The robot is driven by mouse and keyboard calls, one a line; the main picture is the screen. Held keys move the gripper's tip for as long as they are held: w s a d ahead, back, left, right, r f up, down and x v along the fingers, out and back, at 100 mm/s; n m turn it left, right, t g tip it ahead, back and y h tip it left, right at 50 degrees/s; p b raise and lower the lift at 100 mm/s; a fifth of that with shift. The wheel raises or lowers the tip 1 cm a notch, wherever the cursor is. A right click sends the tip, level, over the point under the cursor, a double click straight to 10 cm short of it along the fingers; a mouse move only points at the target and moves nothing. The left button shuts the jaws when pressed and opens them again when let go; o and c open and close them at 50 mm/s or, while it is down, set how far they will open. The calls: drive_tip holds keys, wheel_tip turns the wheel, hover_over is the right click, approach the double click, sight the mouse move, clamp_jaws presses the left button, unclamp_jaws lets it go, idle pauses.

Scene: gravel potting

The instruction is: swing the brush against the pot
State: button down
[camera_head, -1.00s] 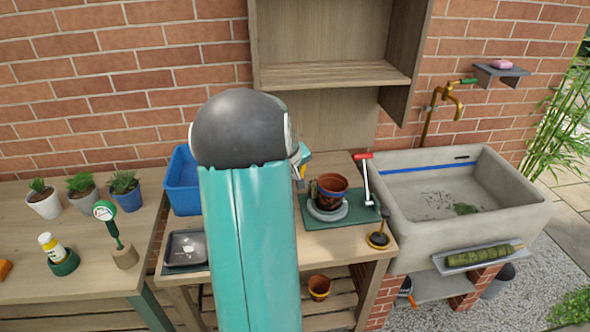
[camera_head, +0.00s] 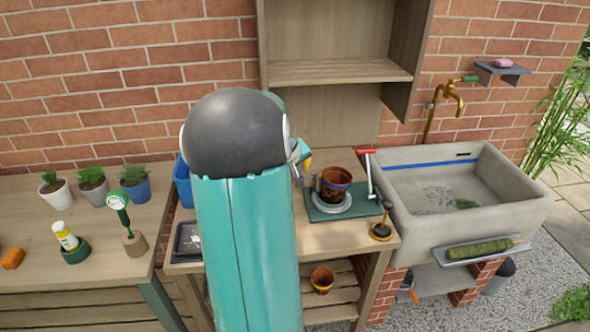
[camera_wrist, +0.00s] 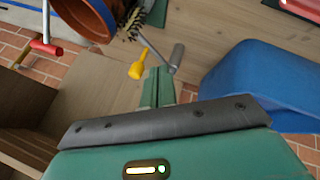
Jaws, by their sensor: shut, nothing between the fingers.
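The terracotta pot (camera_head: 336,186) stands on a grey round plate (camera_head: 331,206) on a green base (camera_head: 358,206). In the wrist view the pot (camera_wrist: 88,17) is at the upper left, cut off by the frame edge. The brush's pale bristles (camera_wrist: 132,22) show beside its rim; I cannot tell whether they touch. A yellow knob (camera_wrist: 140,65) lies below the bristles, close to my fingers. My gripper (camera_wrist: 158,82) is shut and empty, just beside the yellow knob and a grey rod (camera_wrist: 175,58). In the head view my arm hides most of the gripper.
A red-handled crank (camera_head: 367,153) rises right of the pot. A blue bin (camera_wrist: 255,85) is right of my gripper in the wrist view. A stone sink (camera_head: 470,185) is at the right. A black-handled tool (camera_head: 383,225) stands near the bench's front edge.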

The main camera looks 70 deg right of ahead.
drive_tip(key=s+v, duration=0.1)
drive_tip(key=v, duration=0.6)
drive_tip(key=shift+s+d+r, duration=0.15)
drive_tip(key=shift+s+r, duration=0.1)
drive_tip(key=shift+s, duration=0.15)
